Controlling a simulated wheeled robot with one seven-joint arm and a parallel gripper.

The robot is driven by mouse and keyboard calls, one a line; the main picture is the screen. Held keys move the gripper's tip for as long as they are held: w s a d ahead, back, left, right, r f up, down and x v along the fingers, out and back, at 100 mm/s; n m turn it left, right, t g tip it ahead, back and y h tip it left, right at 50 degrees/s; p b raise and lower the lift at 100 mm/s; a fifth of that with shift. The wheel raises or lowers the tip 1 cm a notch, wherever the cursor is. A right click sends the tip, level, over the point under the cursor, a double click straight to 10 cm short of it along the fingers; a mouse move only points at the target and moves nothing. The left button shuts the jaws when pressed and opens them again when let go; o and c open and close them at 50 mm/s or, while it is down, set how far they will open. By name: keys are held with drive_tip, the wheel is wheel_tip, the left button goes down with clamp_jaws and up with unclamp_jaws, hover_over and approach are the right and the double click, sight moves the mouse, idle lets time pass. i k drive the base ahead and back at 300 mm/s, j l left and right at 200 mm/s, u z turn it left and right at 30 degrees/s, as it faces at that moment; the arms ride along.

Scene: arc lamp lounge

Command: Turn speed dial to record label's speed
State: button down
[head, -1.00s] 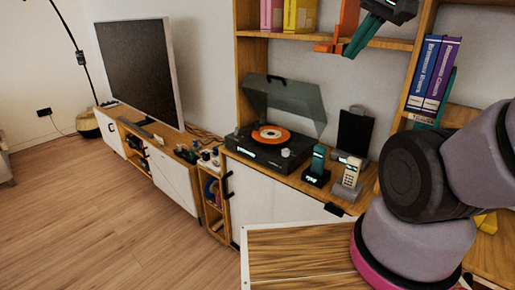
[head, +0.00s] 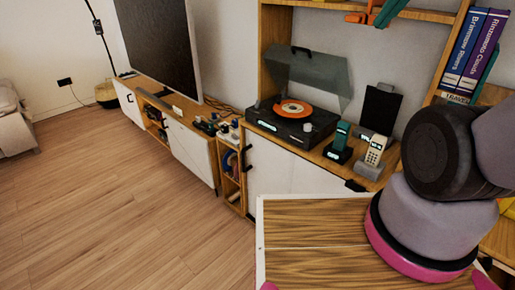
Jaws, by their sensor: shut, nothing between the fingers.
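The black record player (head: 264,122) stands on the wooden cabinet with its grey lid (head: 318,72) raised. An orange record (head: 284,105) lies on it, with a pale label (head: 293,108) at its centre, too small to read. A small round light knob (head: 307,127) shows at the player's front right; I cannot read any marks or its setting.
A teal handset (head: 341,136), a pale cordless phone (head: 375,151) and a black panel (head: 379,110) stand right of the player. Shelves with books (head: 470,50) rise behind. A large television (head: 160,45) stands left. The wooden floor (head: 110,190) at left is clear.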

sight(307, 127)
drive_tip(key=j+z, duration=0.5)
drive_tip(key=j, duration=2.15)
drive_tip(key=i+l+z, duration=0.1)
drive_tip(key=i+z, duration=0.4)
drive_tip(key=i, duration=0.6)
drive_tip(key=k+l+u, duration=0.65)
drive_tip(key=k+l, duration=0.05)
